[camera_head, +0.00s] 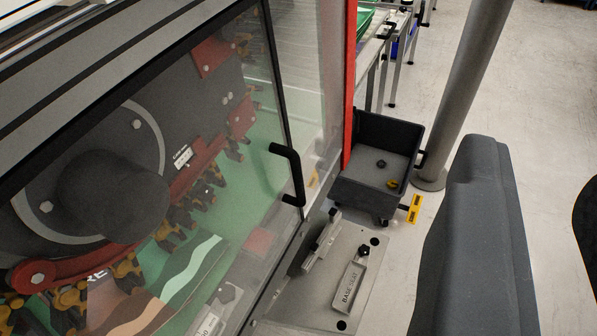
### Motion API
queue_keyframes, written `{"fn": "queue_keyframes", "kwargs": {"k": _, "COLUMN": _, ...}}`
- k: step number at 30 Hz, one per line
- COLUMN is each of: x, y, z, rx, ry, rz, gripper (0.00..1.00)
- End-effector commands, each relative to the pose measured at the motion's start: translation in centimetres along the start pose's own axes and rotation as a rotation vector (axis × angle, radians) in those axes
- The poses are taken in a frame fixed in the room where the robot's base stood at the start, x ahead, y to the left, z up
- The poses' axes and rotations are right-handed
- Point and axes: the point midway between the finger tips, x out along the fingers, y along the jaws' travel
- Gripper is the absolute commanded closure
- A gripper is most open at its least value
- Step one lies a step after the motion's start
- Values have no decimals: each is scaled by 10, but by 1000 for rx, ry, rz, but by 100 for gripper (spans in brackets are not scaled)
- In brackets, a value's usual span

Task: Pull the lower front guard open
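The front guard (236,240) is a clear panel in a dark frame, filling the left and centre of the view. A black bar handle (290,172) sits near its right edge. The guard appears closed over the machine. Dark grey parts that look like the two fingers of my gripper (537,190) show at the right, with floor visible between them. They look open and empty, well to the right of the handle and not touching it. The right finger is mostly cut off by the picture edge.
Behind the guard are chain grippers and a dark round hub (112,195). A red post (350,80) and black wheeled bin (345,190) stand right of the guard. A grey plate marked BASE SEAT (335,300) lies below. A grey pillar (465,90) rises behind; floor (540,90) is clear.

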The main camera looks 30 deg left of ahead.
Motion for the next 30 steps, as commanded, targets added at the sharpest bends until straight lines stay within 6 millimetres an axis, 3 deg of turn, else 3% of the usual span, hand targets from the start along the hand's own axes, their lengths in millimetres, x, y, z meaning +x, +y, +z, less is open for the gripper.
{"fn": "queue_keyframes", "kwargs": {"k": 5, "x": 4, "y": 2, "z": -1, "rx": -4, "ry": 5, "rz": 9, "gripper": 78}}
{"fn": "queue_keyframes", "kwargs": {"k": 8, "x": 21, "y": 11, "z": -4, "rx": -23, "ry": 28, "rz": 45, "gripper": 78}}
{"fn": "queue_keyframes", "kwargs": {"k": 15, "x": 108, "y": 37, "z": -10, "rx": -174, "ry": 168, "rz": 156, "gripper": 78}}
{"fn": "queue_keyframes", "kwargs": {"k": 20, "x": 167, "y": 36, "z": 4, "rx": -310, "ry": 264, "rz": 116, "gripper": 78}}
{"fn": "queue_keyframes", "kwargs": {"k": 26, "x": 230, "y": 10, "z": 60, "rx": -428, "ry": 322, "rz": -75, "gripper": 78}}
{"fn": "queue_keyframes", "kwargs": {"k": 30, "x": 258, "y": -18, "z": 123, "rx": -447, "ry": 320, "rz": -281, "gripper": 78}}
